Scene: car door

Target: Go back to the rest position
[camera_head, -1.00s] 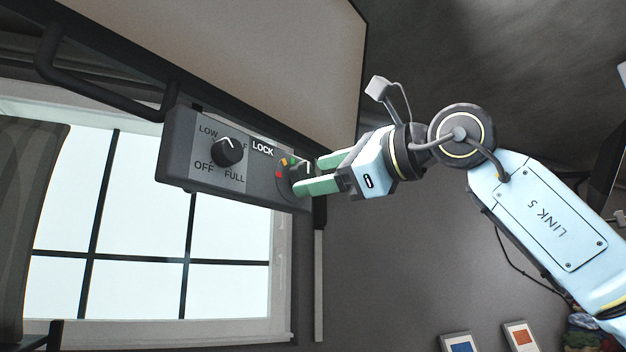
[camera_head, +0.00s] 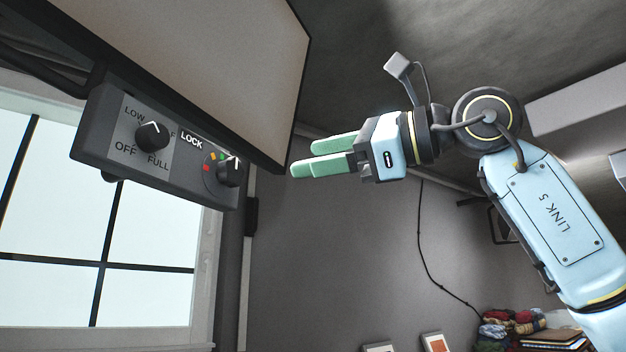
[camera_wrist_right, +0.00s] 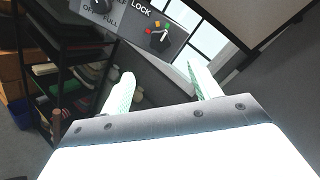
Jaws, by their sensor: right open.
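My right gripper (camera_head: 322,158) is open and empty, with green fingers pointing left in the head view. It is apart from the grey control panel (camera_head: 95,145), to the panel's right. The panel carries a lock knob (camera_head: 229,171) with coloured marks near its right end and a second black knob (camera_head: 152,136) marked LOW, OFF and FULL. In the right wrist view my gripper's two fingers (camera_wrist_right: 162,88) stand spread, with the panel (camera_wrist_right: 172,45) and lock knob (camera_wrist_right: 158,38) beyond them. My left gripper is not in view.
A large beige board with a dark frame (camera_head: 215,60) hangs above the panel, and a window (camera_head: 60,230) is behind it. Folded cloths (camera_head: 510,322) lie at the bottom right. The wrist view shows a dark shelf (camera_wrist_right: 70,70) at left. Open space lies around my right gripper.

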